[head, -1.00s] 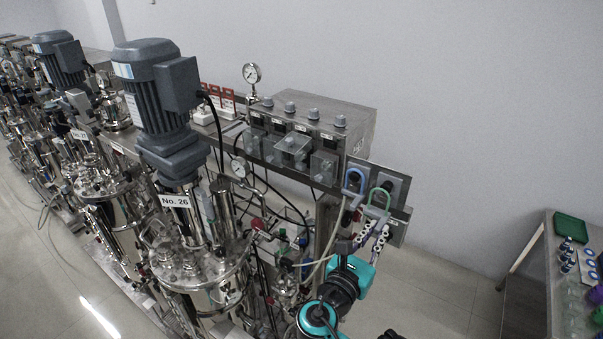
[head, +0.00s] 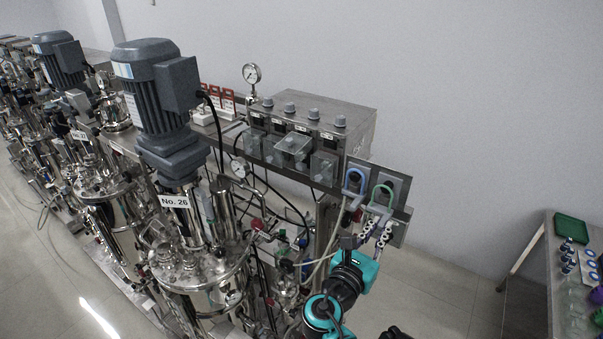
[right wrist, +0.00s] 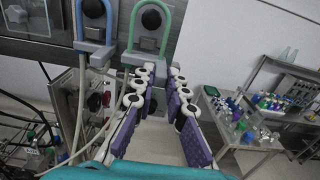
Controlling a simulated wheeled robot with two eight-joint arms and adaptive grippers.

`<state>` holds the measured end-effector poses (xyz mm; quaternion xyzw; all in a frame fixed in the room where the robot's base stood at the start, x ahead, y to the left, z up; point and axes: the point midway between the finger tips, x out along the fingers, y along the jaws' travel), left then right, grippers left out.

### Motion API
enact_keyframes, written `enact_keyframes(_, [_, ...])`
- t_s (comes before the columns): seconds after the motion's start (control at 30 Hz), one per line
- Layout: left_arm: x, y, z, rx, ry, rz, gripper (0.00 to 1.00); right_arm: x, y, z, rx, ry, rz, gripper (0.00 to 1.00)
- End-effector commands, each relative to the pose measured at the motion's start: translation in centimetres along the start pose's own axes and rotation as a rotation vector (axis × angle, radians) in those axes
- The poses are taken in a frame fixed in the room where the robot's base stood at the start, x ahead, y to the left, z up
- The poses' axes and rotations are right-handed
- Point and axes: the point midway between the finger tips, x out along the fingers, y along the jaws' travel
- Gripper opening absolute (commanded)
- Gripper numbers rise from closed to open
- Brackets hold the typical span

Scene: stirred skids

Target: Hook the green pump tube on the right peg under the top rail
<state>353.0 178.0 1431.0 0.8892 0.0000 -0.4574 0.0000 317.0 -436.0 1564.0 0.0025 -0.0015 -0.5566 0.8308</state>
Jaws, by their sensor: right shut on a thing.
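The green pump tube (head: 375,190) is a green inverted U with a grey block at its lower ends. In the right wrist view, the tube (right wrist: 173,28) arches around a dark round peg (right wrist: 151,19), the right one of two. I cannot tell whether the tube rests on this peg or is in front of it. My right gripper (head: 378,223) is just below the loop. Its purple-padded fingers (right wrist: 161,74) are shut on the tube at its grey block (right wrist: 141,59); the exact contact is partly hidden. My left gripper is not in view.
A blue tube (right wrist: 79,28) loops around the left peg beside the green one. A control box (head: 345,120) is behind. Steel vessels and a motor (head: 155,90) crowd the left. A bench (head: 552,265) with bottles is at right, with open floor between.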

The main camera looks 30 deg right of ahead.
Motion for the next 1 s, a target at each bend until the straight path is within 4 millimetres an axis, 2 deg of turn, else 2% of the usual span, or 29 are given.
enact_keyframes(0.27, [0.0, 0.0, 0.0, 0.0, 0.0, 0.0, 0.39, 0.1, 0.0, 0.0, 0.0, 0.0, 0.0, 0.0])
enact_keyframes(1.0, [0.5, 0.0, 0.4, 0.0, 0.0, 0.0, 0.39, 1.8, 0.1, 0.0, 0.0, 0.0, 0.0, 0.0])
